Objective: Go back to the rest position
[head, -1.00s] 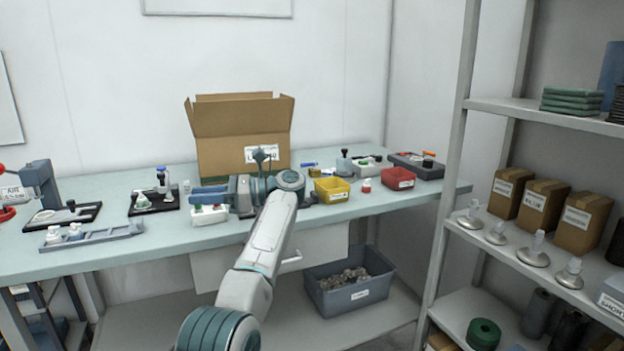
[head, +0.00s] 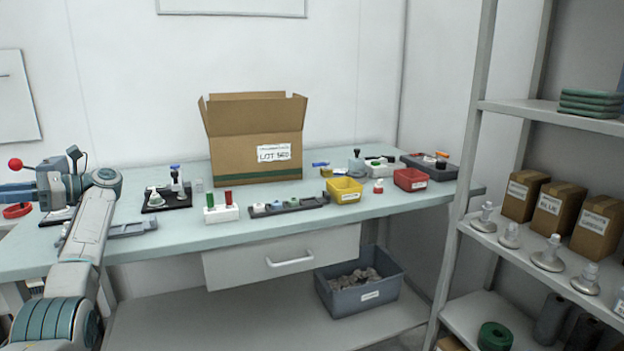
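My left arm comes in from the lower left. Its gripper (head: 14,192) is at the left edge of the head view, over the left end of the pale green workbench (head: 170,245). Its blue fingers point left and are partly cut off by the picture edge, so I cannot tell how far apart they are. I see nothing held in the visible part. My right gripper is not in view.
A white block with red and green pegs (head: 221,214), a dark strip fixture (head: 290,206), a yellow bin (head: 345,196) and a red bin (head: 410,184) stand on the bench. An open carton (head: 235,150) is behind. A shelf rack (head: 470,180) is at right.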

